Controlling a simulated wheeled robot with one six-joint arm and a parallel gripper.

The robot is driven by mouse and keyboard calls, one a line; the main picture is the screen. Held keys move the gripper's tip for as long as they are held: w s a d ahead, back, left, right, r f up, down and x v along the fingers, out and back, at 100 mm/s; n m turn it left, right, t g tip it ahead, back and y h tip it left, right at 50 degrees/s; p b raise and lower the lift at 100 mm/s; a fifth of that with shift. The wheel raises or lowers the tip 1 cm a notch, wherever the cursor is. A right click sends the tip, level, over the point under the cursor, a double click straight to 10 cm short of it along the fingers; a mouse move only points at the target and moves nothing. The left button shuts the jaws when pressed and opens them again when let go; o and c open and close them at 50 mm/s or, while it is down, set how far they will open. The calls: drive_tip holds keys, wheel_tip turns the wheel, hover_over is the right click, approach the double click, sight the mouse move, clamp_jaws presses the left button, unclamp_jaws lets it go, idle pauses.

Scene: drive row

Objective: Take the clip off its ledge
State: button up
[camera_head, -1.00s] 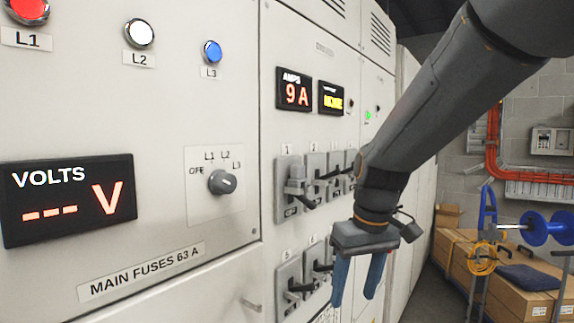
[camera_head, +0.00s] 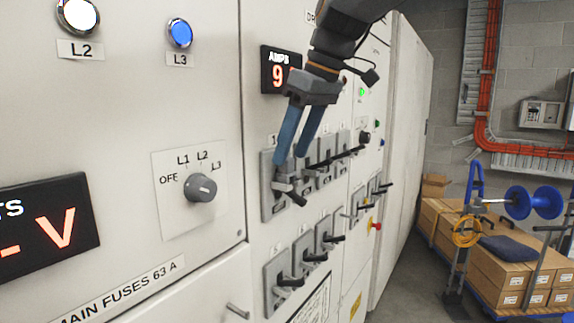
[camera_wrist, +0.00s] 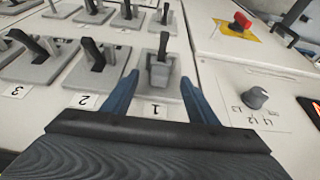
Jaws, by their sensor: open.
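A small grey block, which looks like the clip (camera_head: 282,180), sits on the plate of switch 1 on the panel, beside the black lever (camera_head: 294,196). In the wrist view the clip (camera_wrist: 160,73) lies ahead, between the lines of my two fingers. My gripper (camera_head: 291,161) is open and empty, its blue fingers pointing down at switch 1. In the wrist view its fingertips (camera_wrist: 159,80) stand to the left and right of the clip. I cannot tell whether they touch it. The ledge under the clip is hidden.
Several more levered switches (camera_head: 320,160) stand close to the right of switch 1, and another row (camera_head: 290,275) is below. A rotary knob (camera_head: 201,188) is to the left. A trolley with cardboard boxes (camera_head: 500,270) stands at the right.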

sight(286, 170)
drive_tip(key=shift+p+x, duration=0.4)
drive_tip(key=shift+x, duration=1.1)
drive_tip(key=shift+d, duration=0.1)
drive_tip(key=shift+c, duration=0.3)
drive_tip(key=c, duration=1.1)
drive_tip(key=shift+r, duration=0.1)
